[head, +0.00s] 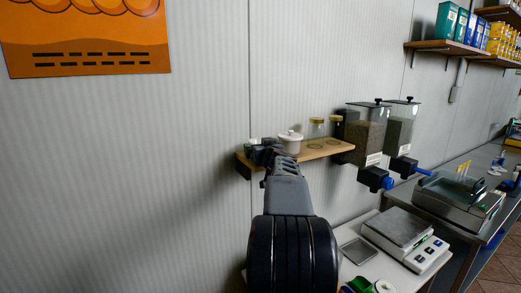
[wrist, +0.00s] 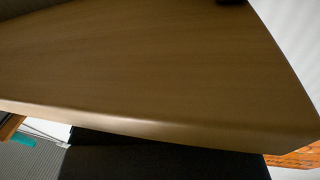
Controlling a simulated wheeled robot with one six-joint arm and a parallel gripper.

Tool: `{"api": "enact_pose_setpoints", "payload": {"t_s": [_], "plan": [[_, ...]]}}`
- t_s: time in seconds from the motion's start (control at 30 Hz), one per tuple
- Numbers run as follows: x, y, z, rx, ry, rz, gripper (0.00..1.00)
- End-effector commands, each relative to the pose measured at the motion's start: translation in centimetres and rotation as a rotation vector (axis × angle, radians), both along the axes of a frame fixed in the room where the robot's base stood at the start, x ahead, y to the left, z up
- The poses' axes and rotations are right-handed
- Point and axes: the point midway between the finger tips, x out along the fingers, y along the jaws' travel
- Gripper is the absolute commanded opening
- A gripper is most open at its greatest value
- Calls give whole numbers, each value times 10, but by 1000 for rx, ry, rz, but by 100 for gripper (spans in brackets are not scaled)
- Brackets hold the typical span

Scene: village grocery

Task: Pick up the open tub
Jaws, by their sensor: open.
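A small white tub (head: 290,143) with a small raised piece on top stands on the wooden wall shelf (head: 312,152). I cannot tell whether it is open. My gripper (head: 262,154) is at the left end of this shelf, to the left of the tub and apart from it in the picture. Its jaws are open, with nothing seen between them. A small green and white item (head: 252,142) shows just behind my gripper, partly hidden. The wrist view is filled by a plain wooden board (wrist: 150,65) very close up; no tub shows there.
Glass jars (head: 317,128) stand farther right on the shelf, beside two bulk dispensers (head: 368,132). Below are a scale (head: 398,230) on a white counter and a grey machine (head: 458,200). The wall to the left is clear below an orange poster (head: 85,35).

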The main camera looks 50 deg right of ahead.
Motion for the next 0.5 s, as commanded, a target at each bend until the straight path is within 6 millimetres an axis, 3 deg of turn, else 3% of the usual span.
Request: {"api": "enact_pose_setpoints", "payload": {"t_s": [0.13,0.5], "plan": [[0,0,0,0,0,0,100],[-1,0,0,1,0,-1,66]]}}
